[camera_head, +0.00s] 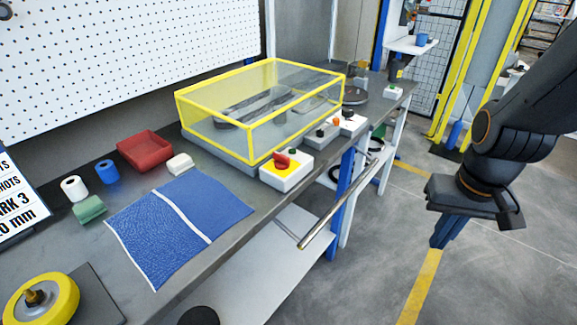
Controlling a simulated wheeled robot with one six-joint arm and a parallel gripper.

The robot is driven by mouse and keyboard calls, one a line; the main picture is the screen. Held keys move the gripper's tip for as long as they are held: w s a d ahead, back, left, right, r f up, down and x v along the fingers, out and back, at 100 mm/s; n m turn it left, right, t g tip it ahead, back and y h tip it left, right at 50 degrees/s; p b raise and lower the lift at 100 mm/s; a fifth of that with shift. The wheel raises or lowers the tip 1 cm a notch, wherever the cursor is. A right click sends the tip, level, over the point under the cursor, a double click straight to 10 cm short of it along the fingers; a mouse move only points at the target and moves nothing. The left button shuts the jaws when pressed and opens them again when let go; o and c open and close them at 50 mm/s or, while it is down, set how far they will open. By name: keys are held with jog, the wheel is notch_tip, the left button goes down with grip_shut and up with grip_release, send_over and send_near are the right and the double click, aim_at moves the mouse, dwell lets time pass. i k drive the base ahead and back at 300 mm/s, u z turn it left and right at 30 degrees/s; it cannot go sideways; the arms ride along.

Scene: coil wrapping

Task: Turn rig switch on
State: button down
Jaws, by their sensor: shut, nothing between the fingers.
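A white switch box (289,179) stands at the front edge of the bench, with a red rotary knob (282,161) on a yellow plate and a small green part at its back. I cannot tell the knob's setting for sure. Which one is the rig switch is not labelled. My gripper (439,242) is shut and empty, pointing down over the floor, well right of the boxes and clear of the bench.
A yellow-framed clear cover (262,95) encloses the rig behind the switch boxes. A metal rail (338,205) runs along the bench front. A blue cloth (180,222), red tray (144,149) and tape rolls lie left. Free floor (480,275) lies below my gripper.

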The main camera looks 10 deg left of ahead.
aim_at(282, 161)
jog(key=u, duration=0.05)
jog(key=k, duration=0.5)
jog(key=u, duration=0.75)
jog(key=i, duration=0.8)
jog(key=u, duration=0.2)
